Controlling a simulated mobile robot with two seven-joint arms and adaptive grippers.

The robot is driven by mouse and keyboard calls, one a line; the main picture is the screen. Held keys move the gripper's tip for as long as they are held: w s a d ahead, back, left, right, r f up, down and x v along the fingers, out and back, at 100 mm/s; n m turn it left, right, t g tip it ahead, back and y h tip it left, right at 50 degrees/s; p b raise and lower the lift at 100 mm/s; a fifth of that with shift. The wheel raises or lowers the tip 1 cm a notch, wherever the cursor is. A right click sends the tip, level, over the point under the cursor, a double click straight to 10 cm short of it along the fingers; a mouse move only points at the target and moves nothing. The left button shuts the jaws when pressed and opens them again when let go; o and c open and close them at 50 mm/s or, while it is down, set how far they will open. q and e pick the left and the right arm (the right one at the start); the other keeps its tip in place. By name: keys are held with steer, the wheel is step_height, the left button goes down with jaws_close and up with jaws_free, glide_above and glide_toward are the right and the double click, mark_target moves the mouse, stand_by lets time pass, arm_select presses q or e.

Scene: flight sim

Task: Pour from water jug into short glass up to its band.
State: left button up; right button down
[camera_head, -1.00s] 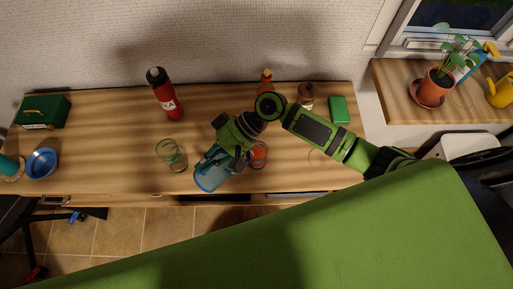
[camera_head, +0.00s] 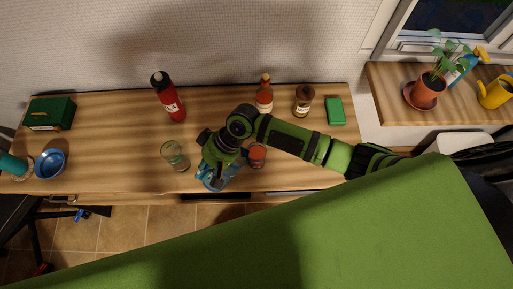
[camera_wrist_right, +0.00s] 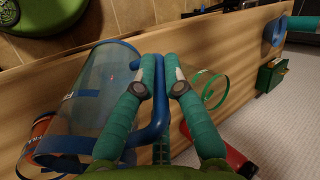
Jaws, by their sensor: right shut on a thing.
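The water jug (camera_head: 214,182) is clear with a blue rim and handle, near the table's front edge. My right gripper (camera_head: 222,163) is shut on its blue handle and covers much of it. In the right wrist view the jug (camera_wrist_right: 95,82) is left of my fingers (camera_wrist_right: 160,75), which close on the handle. The short glass (camera_head: 175,157) stands on the table, left of the jug and apart from it. It also shows in the wrist view (camera_wrist_right: 209,88), right of the fingers, with a green band. The water level in either is hard to tell. My left gripper is not in view.
A red container (camera_head: 257,155) stands close right of the jug. A red bottle (camera_head: 168,97), a sauce bottle (camera_head: 265,95), a brown jar (camera_head: 303,100) and a green box (camera_head: 335,111) stand behind.

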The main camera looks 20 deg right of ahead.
steer(key=shift+a+f+h, duration=0.1)
steer(key=shift+a+h, duration=0.4)
steer(key=shift+a, duration=0.05)
steer(key=shift+s+a+f+n+t+h, duration=0.15)
steer(key=shift+s+a+t+h, duration=0.15)
steer(key=shift+a+h, duration=0.6)
steer(key=shift+s+a+f+n+t+h, duration=0.15)
steer(key=shift+a+t+h, duration=0.2)
steer(key=shift+a+h, duration=0.55)
steer(key=shift+s+a+f+t+h, duration=0.1)
steer(key=shift+s+a+t+h, duration=0.35)
steer(key=shift+h, duration=0.75)
steer(key=shift+w, duration=0.2)
